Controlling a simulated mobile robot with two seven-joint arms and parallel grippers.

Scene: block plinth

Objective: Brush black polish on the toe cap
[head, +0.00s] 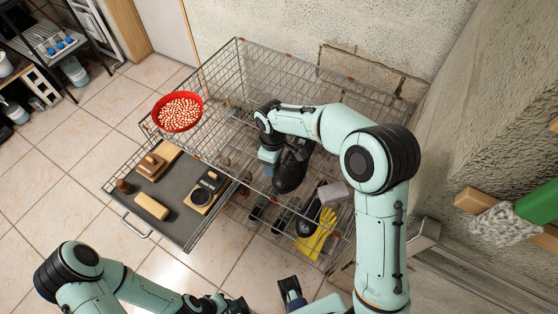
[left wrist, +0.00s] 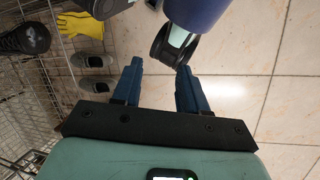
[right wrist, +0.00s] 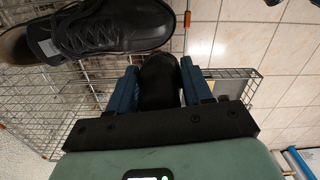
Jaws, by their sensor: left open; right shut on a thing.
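A black leather shoe (head: 291,172) sits on the wire rack, partly behind my right arm. Its dark laced upper (right wrist: 110,28) fills the top left of the right wrist view. My right gripper (right wrist: 158,78) is shut on a dark rounded thing (right wrist: 159,85) just beside the shoe; I cannot tell whether it is a brush. An open tin of black polish (head: 202,196) lies on the grey pull-out tray (head: 180,218). My left gripper (left wrist: 160,75) is open and empty, low and away from the shoe.
The tray also holds a brush (head: 152,166), a tan block (head: 151,207) and a small brown piece (head: 123,186). A red bowl (head: 178,111) stands at the rack's left corner. A yellow glove (head: 316,240) and grey shoes lie lower down.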

